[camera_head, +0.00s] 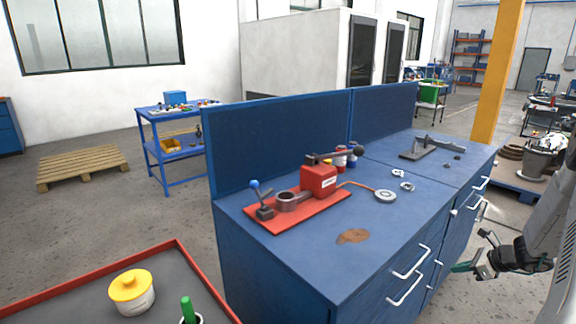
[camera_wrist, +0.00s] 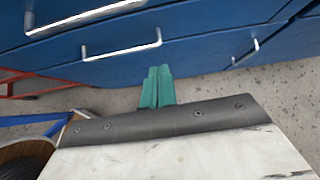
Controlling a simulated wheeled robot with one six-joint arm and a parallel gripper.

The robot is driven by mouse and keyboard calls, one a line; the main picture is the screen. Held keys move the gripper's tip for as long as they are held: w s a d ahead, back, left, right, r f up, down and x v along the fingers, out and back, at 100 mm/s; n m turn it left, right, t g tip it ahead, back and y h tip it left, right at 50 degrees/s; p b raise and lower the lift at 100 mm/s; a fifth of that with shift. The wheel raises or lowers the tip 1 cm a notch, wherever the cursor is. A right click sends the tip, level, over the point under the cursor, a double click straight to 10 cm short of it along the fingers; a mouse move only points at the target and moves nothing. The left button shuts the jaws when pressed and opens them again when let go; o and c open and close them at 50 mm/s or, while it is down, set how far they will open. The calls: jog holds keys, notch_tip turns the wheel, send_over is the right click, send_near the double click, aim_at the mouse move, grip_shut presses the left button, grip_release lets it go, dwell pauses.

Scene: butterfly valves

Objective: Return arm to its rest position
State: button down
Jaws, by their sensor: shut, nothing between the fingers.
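My gripper (camera_head: 466,266) is at the right edge of the head view, low in front of the drawer fronts of the blue workbench (camera_head: 300,262). Part of my arm (camera_head: 556,245) runs off the right side of the picture. In the wrist view, the green fingers of my gripper (camera_wrist: 157,86) are together with nothing between them. They point toward the blue drawer fronts (camera_wrist: 200,60) and their silver handles. No contact with the bench can be made out.
A red valve fixture (camera_head: 318,180) with levers and a grey tool (camera_head: 430,147) stand on the bench. A red-rimmed tray (camera_head: 182,254) at lower left holds a yellow-lidded jar (camera_head: 132,290). Floor (camera_wrist: 285,85) shows below the drawers. A yellow column (camera_head: 500,70) stands behind.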

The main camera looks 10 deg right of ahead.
jog(key=s+a+r+n+g, duration=0.35)
jog(key=a+r+n, duration=0.25)
jog(key=a, duration=0.2)
jog(key=s+a+r+n+g+y, duration=0.1)
jog(key=s+a+r+n+g, duration=0.1)
jog(key=s+a+r+n, duration=0.5)
jog(key=s+a+r+n+g, duration=0.25)
jog(key=a+r+n, duration=0.2)
jog(key=a, duration=0.45)
jog(key=s+a+r+n+t+h, duration=0.1)
jog(key=s+a+r+n+h, duration=0.4)
jog(key=s+a+r+n, duration=0.7)
jog(key=s+a+r, duration=0.1)
jog(key=s+a, duration=0.1)
jog(key=s, duration=0.1)
jog(key=shift+s+r+t+h, duration=0.15)
jog(key=shift+s+t+h, duration=0.15)
